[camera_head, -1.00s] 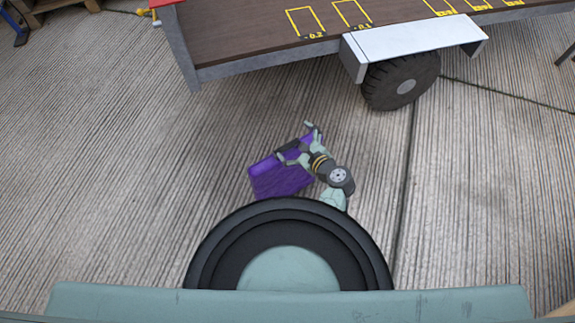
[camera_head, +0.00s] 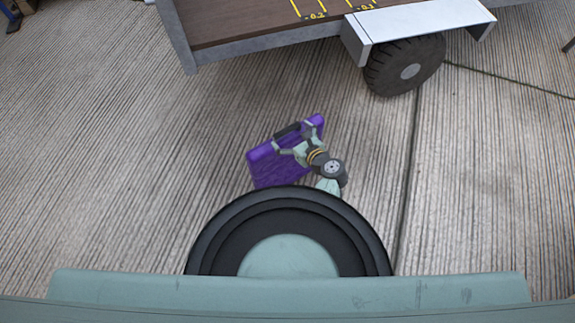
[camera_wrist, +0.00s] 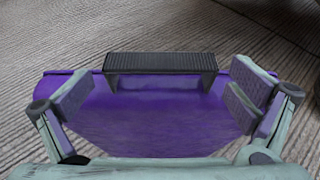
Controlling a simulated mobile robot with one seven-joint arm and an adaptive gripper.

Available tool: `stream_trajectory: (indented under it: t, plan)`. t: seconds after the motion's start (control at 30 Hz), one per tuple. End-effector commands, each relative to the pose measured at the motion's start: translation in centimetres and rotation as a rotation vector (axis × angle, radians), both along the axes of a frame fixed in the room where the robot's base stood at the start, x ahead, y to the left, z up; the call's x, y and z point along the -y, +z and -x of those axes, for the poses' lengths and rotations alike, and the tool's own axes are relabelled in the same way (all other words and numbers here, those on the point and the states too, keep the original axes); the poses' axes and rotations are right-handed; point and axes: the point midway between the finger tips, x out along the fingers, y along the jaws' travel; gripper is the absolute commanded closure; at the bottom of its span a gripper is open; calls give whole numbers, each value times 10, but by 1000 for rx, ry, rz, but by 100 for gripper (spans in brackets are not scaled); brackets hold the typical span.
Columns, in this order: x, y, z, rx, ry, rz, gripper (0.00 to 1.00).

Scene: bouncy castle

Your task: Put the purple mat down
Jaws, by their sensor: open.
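The purple mat (camera_head: 268,168) is a thick slab with a black handle (camera_head: 287,131) on its far edge. In the head view it shows just beyond my round base, partly covered by my arm. My gripper (camera_head: 291,140) is over the mat, close to the handle. In the wrist view the mat (camera_wrist: 150,125) spreads below my open gripper (camera_wrist: 160,97), with the handle (camera_wrist: 160,63) ahead between the spread fingers, apart from both. Whether the mat lies fully flat on the ground is hard to tell.
A flatbed trailer (camera_head: 250,22) with a black wheel (camera_head: 405,68) and white fender stands beyond the mat. A dark cable (camera_head: 510,83) lies on the ribbed concrete at the right. The ground left and right of the mat is clear.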

Motion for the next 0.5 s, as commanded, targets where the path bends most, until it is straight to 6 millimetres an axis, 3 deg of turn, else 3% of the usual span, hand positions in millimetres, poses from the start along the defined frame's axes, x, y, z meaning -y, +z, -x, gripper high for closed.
stream_trajectory:
  t: [0.33,0.5]
  plan:
    - [-4,-2,-7,0,-2,0,1]
    - [-4,-3,-7,0,-1,0,12]
